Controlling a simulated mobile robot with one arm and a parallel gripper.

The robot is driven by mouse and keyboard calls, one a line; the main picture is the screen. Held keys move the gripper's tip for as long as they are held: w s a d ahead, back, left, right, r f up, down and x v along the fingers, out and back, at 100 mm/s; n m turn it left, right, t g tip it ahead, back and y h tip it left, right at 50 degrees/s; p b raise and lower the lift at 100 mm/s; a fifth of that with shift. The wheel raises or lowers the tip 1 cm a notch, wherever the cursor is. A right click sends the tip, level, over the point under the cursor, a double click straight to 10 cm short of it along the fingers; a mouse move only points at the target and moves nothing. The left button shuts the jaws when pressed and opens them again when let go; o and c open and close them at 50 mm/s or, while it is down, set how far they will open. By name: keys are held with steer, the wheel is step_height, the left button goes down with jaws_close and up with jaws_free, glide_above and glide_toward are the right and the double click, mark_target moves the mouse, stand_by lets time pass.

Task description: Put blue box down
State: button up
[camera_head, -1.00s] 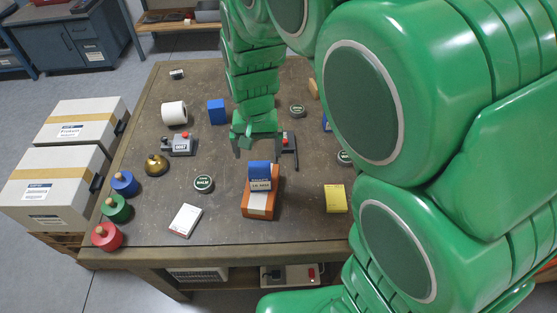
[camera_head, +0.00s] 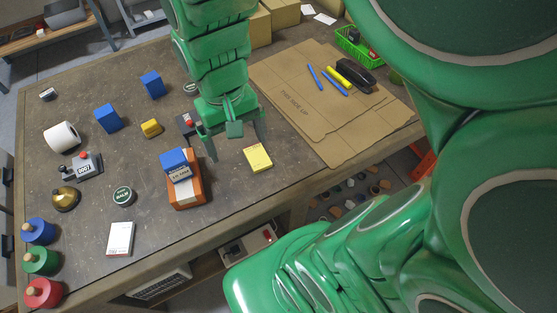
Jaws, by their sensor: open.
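Two blue boxes stand upright on the brown table (camera_head: 330,190): one (camera_head: 108,118) near the paper roll, one (camera_head: 152,85) farther back and right. A third blue block (camera_head: 175,162) with a white label rests on an orange-brown base (camera_head: 187,192). My gripper (camera_head: 238,150) points down with its fingers apart and nothing between them. It is over the table, right of all the blue things and just behind the yellow notepad (camera_head: 257,159). Its height above the table is hard to tell. My arm hides part of the table behind it.
A yellow block (camera_head: 151,128), a grey device with a red button (camera_head: 82,167), a bell (camera_head: 66,198), a tin (camera_head: 122,196) and knobbed weights (camera_head: 41,261) stand on the left. Flat cardboard (camera_head: 300,105) with pens covers the right. Bare table lies around the white pad (camera_head: 119,239).

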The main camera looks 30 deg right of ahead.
steer(key=s+d+r, duration=0.1)
steer(key=s+d, duration=0.3)
steer(key=s, duration=0.5)
steer(key=shift+s+r+g, duration=0.3)
steer(key=shift+r, duration=0.05)
steer(key=shift+o, duration=0.6)
steer(key=w+d+r+t, duration=0.15)
steer(key=w+d, duration=0.25)
steer(key=w, duration=0.8)
steer(key=w+d+r, duration=0.2)
steer(key=w+d, duration=0.1)
steer(key=w, duration=0.9)
steer(key=w+d+r, duration=0.1)
steer(key=w+d, duration=0.3)
steer(key=w, duration=0.8)
step_height(320, 180, down, 9)
steer(key=shift+s+a+f, duration=0.15)
steer(key=shift+a, duration=0.15)
